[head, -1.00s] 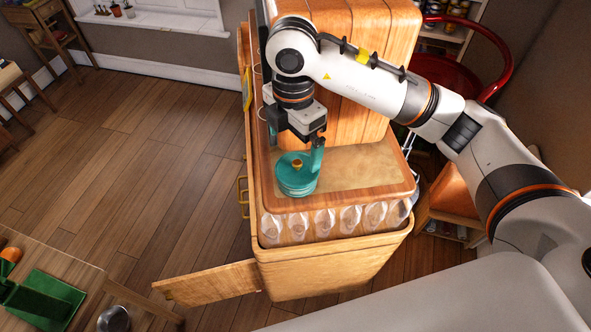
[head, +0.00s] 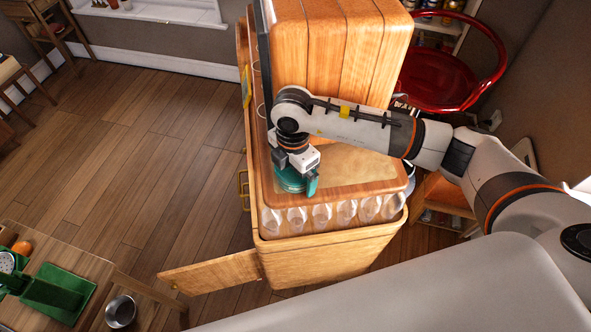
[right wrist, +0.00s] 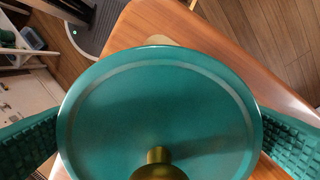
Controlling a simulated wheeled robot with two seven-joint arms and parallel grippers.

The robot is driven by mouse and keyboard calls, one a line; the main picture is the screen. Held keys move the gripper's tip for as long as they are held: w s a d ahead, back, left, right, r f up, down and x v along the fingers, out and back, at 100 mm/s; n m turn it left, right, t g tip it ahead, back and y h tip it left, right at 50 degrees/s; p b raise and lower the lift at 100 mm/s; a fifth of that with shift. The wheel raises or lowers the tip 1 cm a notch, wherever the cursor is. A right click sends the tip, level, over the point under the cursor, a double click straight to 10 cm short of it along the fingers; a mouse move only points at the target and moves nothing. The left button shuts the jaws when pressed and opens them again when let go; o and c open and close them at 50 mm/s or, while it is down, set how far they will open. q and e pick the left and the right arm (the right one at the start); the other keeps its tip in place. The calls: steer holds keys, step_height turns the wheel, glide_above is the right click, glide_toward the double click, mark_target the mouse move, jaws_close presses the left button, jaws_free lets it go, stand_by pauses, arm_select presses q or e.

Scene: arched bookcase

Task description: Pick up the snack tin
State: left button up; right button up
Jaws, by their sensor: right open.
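The snack tin (head: 289,181) is a round teal tin standing on the wooden cabinet top, near its left edge in the head view. The right wrist view looks straight down on its lid (right wrist: 158,95), with a brass knob (right wrist: 158,165) at the lower middle. My right gripper (head: 296,180) points down over the tin and hides much of it. In the right wrist view its teal ribbed fingers are spread, one on each side of the tin. I cannot tell whether they touch its sides. My left gripper is not in view.
The cabinet top (head: 350,168) has a pale inset panel and clear room right of the tin. A tall wooden block (head: 335,50) rises behind. Clear glasses (head: 322,217) line the front edge. A cabinet door (head: 212,273) hangs open at lower left. A red chair (head: 445,80) stands behind right.

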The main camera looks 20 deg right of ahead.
steer(key=shift+c, duration=0.6)
steer(key=c, duration=0.8)
steer(key=shift+o, duration=0.2)
steer(key=shift+r, duration=0.1)
